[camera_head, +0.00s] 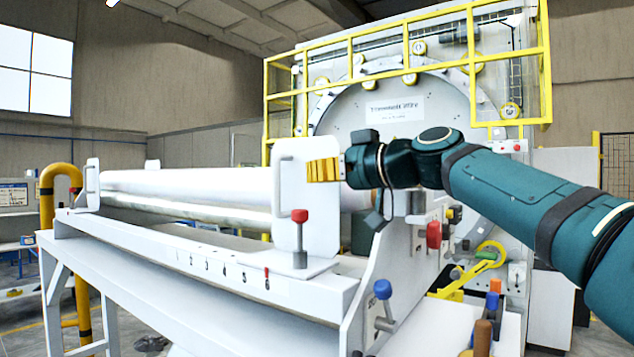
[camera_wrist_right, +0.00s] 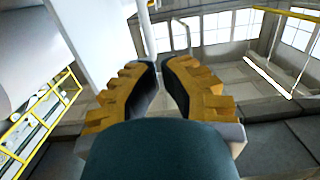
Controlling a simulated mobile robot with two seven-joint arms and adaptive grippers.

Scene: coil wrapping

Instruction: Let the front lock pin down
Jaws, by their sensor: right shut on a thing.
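A lock pin with a red knob (camera_head: 299,215) stands upright on the near end of the white bench, its thin rod showing above a grey sleeve (camera_head: 300,259). It is just in front of a white upright end plate (camera_head: 315,222) with a handle (camera_head: 285,182) at its left edge. My right gripper (camera_head: 309,171) reaches in from the right at the plate's upper part, above the red knob. In the right wrist view its yellow-backed fingers (camera_wrist_right: 160,63) are closed together at the end of a thin pale bar (camera_wrist_right: 147,30), apparently the plate's handle. My left gripper is out of view.
A white roll (camera_head: 190,184) lies along the bench (camera_head: 130,246). A blue-knobbed pin (camera_head: 383,290) and a red knob (camera_head: 433,235) sit on the right-hand bracket. A big round machine (camera_head: 440,105) with yellow railings stands behind. The floor at lower left is partly open.

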